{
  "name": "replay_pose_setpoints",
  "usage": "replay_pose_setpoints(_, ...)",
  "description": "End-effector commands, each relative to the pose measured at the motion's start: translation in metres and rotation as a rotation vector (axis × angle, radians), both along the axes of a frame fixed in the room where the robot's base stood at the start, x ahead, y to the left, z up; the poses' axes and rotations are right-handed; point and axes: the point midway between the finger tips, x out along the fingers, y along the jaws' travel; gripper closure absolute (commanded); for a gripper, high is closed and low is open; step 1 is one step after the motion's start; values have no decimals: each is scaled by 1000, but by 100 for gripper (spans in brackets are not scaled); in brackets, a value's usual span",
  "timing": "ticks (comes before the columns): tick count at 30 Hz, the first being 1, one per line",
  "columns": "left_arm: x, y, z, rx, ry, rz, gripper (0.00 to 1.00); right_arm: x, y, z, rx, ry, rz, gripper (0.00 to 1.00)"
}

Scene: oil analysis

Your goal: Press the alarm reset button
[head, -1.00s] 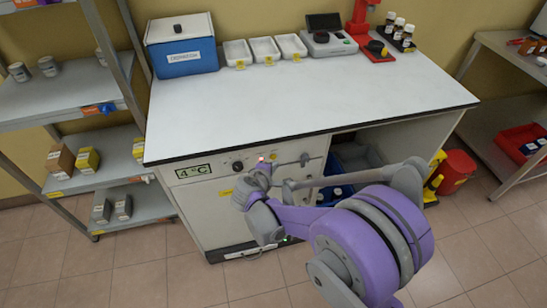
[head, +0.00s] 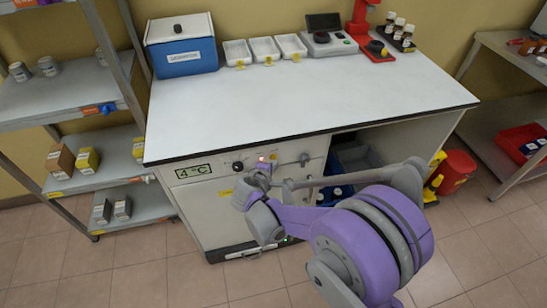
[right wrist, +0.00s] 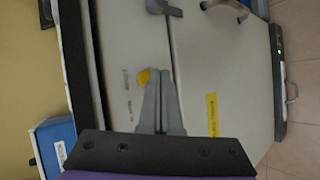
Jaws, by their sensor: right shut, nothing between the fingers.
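The alarm reset button appears to be the small round button on the cabinet's front panel. It is amber in the right wrist view (right wrist: 144,77) and a small reddish spot in the head view (head: 262,158). My right gripper (head: 264,167) is at the panel just below the button. In the right wrist view its fingers (right wrist: 159,72) are shut and empty, with their tips right beside the button. I cannot tell whether they touch it. My left gripper is not in view.
The front panel also has a 4 °C display (head: 193,170), a black knob (head: 238,166) and a grey lever handle (head: 305,159). The white worktop (head: 300,100) overhangs the panel.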

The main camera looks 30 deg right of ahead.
Motion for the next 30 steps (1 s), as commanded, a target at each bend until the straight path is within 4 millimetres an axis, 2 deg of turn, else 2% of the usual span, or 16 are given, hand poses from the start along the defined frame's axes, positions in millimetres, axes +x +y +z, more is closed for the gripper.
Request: replay_pose_setpoints(30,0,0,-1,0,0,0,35,10,-2,0,0,0,0,100)
